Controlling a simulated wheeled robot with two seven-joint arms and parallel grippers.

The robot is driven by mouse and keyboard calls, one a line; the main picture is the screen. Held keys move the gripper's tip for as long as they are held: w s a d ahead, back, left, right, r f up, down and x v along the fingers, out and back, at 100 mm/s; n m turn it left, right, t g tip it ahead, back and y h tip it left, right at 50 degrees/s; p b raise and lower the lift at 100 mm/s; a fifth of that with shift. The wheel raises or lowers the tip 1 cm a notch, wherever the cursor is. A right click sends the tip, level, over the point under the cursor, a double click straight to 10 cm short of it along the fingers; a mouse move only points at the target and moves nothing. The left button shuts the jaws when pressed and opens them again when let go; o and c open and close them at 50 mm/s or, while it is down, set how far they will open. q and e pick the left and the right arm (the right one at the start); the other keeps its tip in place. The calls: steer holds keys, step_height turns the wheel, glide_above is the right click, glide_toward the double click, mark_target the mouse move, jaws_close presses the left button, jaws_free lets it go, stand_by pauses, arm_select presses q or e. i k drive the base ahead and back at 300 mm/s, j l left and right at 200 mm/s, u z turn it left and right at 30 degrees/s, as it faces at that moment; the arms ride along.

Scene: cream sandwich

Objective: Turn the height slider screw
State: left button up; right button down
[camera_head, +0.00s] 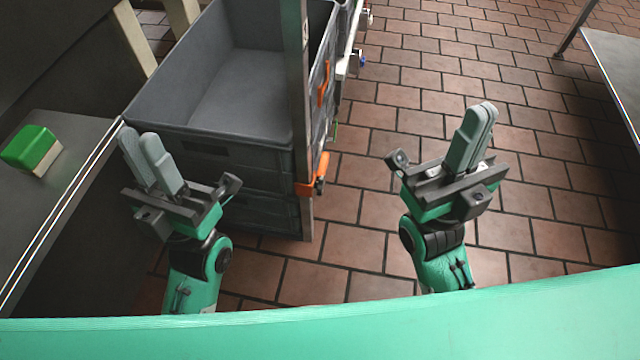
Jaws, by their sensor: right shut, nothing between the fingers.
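A metal post (301,120) stands at the right front corner of the stacked grey crates. An orange clamp-like part (312,184) with a dark knob sits low on the post, and another orange part (323,88) shows higher behind it. I cannot tell which part is the height slider screw. My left gripper (140,140) is in front of the crates, left of the post, touching no screw; its fingers lie close together and any gap is unclear. My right gripper (480,114) is shut and empty over the floor, well right of the post.
The open grey crate (185,142) is empty. A green and cream block (32,149) lies on the metal table (75,133) at left. Another table edge (617,75) is at upper right. Brick-tiled floor (430,65) is clear between the post and that table.

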mark_target(319, 185)
steer(key=l+u, duration=0.15)
steer(key=l, duration=0.45)
steer(key=l+u, duration=0.2)
steer(key=l, duration=0.45)
steer(key=l+u, duration=0.15)
steer(key=l, duration=0.45)
steer(key=l+u, duration=0.15)
steer(key=l, duration=0.5)
steer(key=k+l+u, duration=0.15)
steer(key=l, duration=0.4)
